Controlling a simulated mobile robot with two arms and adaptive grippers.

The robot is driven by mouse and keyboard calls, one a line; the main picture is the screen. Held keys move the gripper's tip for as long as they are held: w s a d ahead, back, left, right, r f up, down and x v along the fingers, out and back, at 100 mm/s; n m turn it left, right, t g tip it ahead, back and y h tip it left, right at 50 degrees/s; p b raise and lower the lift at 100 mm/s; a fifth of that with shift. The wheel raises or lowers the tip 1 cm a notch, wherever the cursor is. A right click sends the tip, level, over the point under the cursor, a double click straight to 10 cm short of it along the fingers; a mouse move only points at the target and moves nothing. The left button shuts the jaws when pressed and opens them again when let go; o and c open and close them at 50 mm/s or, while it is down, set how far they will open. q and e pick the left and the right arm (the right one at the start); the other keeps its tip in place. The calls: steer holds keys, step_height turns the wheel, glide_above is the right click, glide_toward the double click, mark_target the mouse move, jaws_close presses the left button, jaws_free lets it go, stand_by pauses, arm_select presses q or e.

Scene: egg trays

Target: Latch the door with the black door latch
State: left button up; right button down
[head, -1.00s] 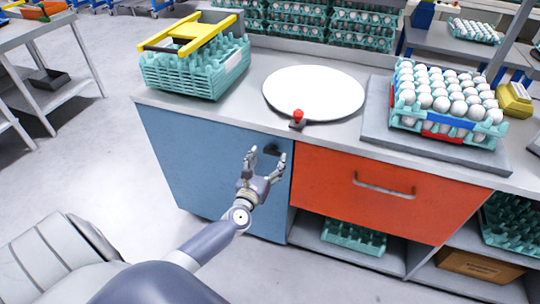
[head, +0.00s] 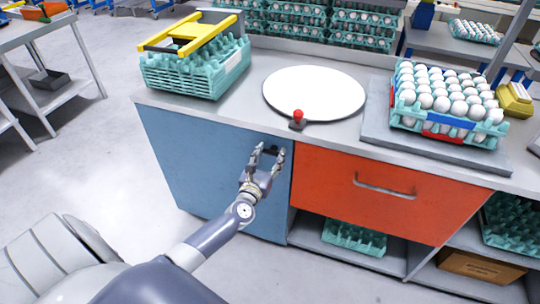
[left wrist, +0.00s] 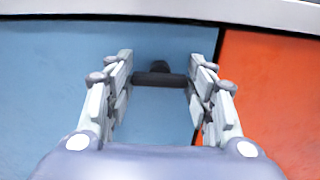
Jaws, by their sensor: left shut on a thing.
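The black door latch (head: 271,150) is on the upper right part of the blue door (head: 205,165), near the orange drawer. My left gripper (head: 268,150) is at the latch. In the left wrist view, the dark bar of the latch (left wrist: 160,79) lies crosswise between the two fingers of my left gripper (left wrist: 160,82), its ends meeting their inner sides. The fingers are spread about as wide as the bar and are shut on it. The blue door looks flush with the cabinet front. My right gripper is not in view.
The orange drawer (head: 330,200) with a metal handle is right of the door. Above are the counter edge, a red-knobbed button (head: 297,117), a white round plate (head: 313,92) and an egg tray (head: 450,128). Floor left of the cabinet is clear.

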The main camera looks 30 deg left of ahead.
arm_select(q)
steer(key=shift+m, duration=0.3)
steer(key=m, duration=0.2)
steer(key=shift+m, duration=0.4)
steer(key=m+p, duration=0.1)
steer(key=m, duration=0.4)
steer(key=shift+d+m, duration=0.15)
steer(key=shift+m, duration=0.15)
steer(key=m+p, duration=0.1)
steer(key=m, duration=0.4)
steer(key=shift+w, duration=0.1)
steer(key=shift+d+f+m+p, duration=0.15)
steer(key=shift+m+p, duration=0.25)
steer(key=shift+m, duration=1.7)
steer(key=o, duration=1.1)
steer(key=shift+c, duration=0.2)
